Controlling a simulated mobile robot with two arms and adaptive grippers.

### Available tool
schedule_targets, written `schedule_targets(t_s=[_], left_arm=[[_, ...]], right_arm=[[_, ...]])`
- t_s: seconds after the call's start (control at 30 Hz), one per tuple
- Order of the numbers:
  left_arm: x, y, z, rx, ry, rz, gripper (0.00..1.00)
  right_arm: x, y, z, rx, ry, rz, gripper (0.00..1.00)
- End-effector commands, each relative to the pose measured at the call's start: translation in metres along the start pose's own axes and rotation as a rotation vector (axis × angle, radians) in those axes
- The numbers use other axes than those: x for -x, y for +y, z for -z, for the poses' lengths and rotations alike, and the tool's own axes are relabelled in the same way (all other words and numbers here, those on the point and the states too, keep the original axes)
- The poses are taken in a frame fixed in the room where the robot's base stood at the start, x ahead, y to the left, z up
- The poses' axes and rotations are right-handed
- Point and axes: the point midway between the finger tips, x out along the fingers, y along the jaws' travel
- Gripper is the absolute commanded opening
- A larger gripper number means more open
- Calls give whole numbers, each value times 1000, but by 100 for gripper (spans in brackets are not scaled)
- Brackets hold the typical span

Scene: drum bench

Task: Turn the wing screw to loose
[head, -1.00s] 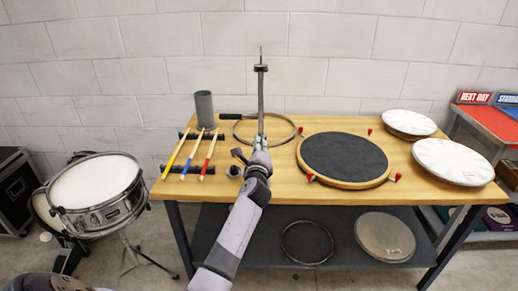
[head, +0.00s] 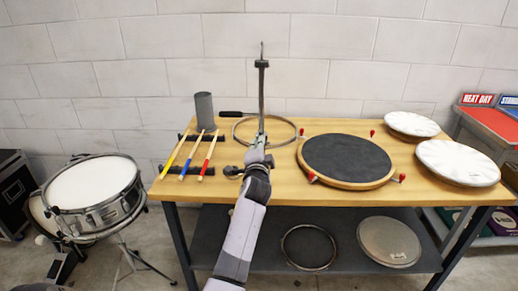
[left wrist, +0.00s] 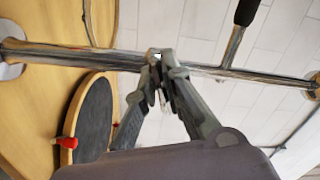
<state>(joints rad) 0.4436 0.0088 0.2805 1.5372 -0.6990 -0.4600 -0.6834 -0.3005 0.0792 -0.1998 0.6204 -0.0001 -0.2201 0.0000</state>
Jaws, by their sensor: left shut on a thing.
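A metal stand (head: 262,95) rises upright from the bench behind my left gripper. Its tube runs sideways across the left wrist view (left wrist: 105,60). My left gripper (head: 259,150) is at the lower part of the stand. In the left wrist view its fingertips (left wrist: 159,72) are close together at the tube, shut on a small part there. That part is mostly hidden by the fingers; it appears to be the wing screw, but its wings and angle cannot be made out. My right gripper is not in view.
A black-handled rod (head: 231,114) sticks out left from the stand. A hoop (head: 290,137) lies behind it. Drumsticks (head: 188,153) and a grey cup (head: 204,110) are left. A black round pad (head: 347,158) and white drumheads (head: 458,162) are right. A snare drum (head: 95,190) stands left.

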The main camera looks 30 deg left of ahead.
Motion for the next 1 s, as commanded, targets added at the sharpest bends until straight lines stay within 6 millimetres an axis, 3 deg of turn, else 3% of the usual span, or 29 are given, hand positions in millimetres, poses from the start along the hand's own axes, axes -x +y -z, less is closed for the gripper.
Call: schedule_targets(t_s=[0.5,1.0], left_arm=[[0,6,0,437,-3,-5,0],[0,6,0,603,-4,-5,0]], right_arm=[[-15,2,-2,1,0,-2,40],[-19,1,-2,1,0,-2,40]])
